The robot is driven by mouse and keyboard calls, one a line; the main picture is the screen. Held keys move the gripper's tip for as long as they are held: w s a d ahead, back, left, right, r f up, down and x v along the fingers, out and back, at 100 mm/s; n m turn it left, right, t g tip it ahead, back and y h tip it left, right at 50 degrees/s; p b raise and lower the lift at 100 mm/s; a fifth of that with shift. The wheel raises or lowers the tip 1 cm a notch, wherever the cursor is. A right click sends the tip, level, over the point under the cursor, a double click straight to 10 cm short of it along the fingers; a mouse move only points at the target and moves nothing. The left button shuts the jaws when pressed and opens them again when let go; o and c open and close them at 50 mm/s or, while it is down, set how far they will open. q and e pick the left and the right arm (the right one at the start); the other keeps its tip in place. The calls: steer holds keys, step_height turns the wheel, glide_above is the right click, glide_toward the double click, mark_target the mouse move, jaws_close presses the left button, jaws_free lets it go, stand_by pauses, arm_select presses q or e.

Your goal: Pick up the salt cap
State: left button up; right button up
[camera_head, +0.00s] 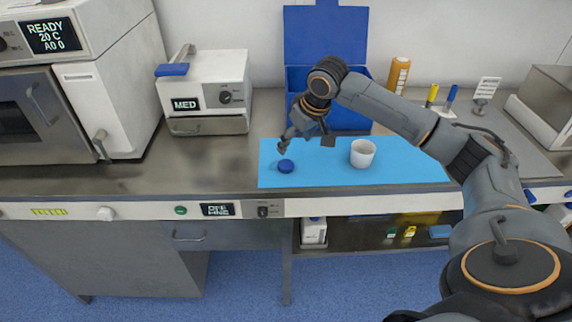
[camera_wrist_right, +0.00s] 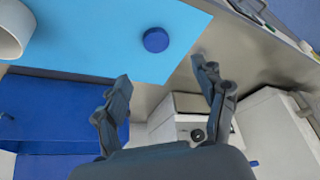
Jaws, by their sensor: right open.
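The salt cap appears to be the small round dark blue cap (camera_head: 286,166), lying on the light blue mat (camera_head: 310,177) near its left end. It also shows in the right wrist view (camera_wrist_right: 155,40), beyond the fingertips. My right gripper (camera_head: 305,144) is open and empty, above the mat, just behind and slightly right of the cap, not touching it. In the wrist view its two fingers (camera_wrist_right: 160,70) are spread apart with nothing between them. My left gripper is not in view.
A white cup (camera_head: 363,153) stands on the mat right of the cap. A blue open box (camera_head: 350,117) stands behind the mat. A white MED device (camera_head: 207,85) is at the back left. An orange bottle (camera_head: 398,76) is at the back right. The counter left of the mat is clear.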

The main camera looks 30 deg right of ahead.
glide_toward(286, 164)
steer(key=x, duration=0.2)
steer(key=shift+w+a+f, duration=0.2)
steer(key=shift+w+a, duration=0.05)
steer(key=shift+w+f+p, duration=0.15)
steer(key=shift+f+p, duration=0.3)
steer(key=shift+f, duration=0.1)
steer(key=p+x, duration=0.1)
steer(key=x, duration=0.3)
steer(key=shift+d+f, duration=0.2)
steer(key=shift+f, duration=0.05)
steer(key=shift+c, duration=0.2)
steer(key=c, duration=0.7)
